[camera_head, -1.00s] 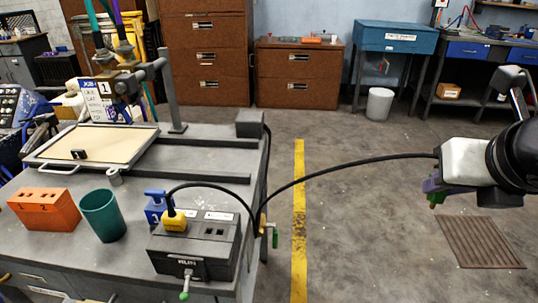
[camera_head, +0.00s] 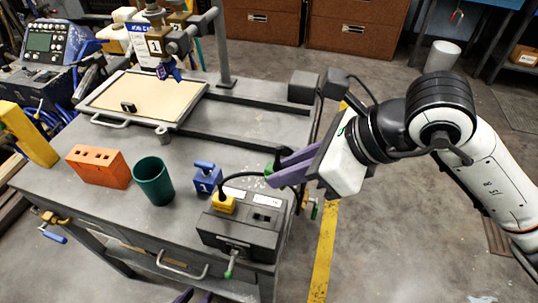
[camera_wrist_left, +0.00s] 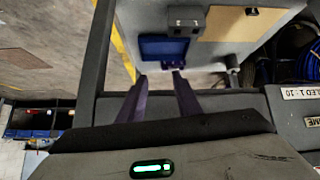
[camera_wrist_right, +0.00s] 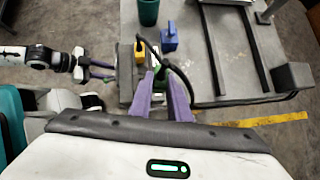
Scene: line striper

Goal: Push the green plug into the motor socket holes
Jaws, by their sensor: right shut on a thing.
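The motor socket box (camera_head: 240,232) is dark grey and sits at the table's front right corner. A yellow plug (camera_head: 223,203) is seated in its left part, and bare socket openings (camera_head: 262,217) show to the right of it. My right gripper (camera_head: 280,170) is shut on the green plug (camera_wrist_right: 160,74), whose black cable trails away. The plug is beside the box's far right edge, apart from the sockets; its prongs are hidden. My left gripper (camera_wrist_left: 160,90) is open and empty; its purple tips (camera_head: 195,297) show at the head view's bottom edge, in front of the table.
A blue block with a handle (camera_head: 206,178), a green cup (camera_head: 154,181) and an orange block with holes (camera_head: 98,166) stand left of the box. A lever with a green tip (camera_head: 230,262) sticks out of the box's front. Black cables arch behind it.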

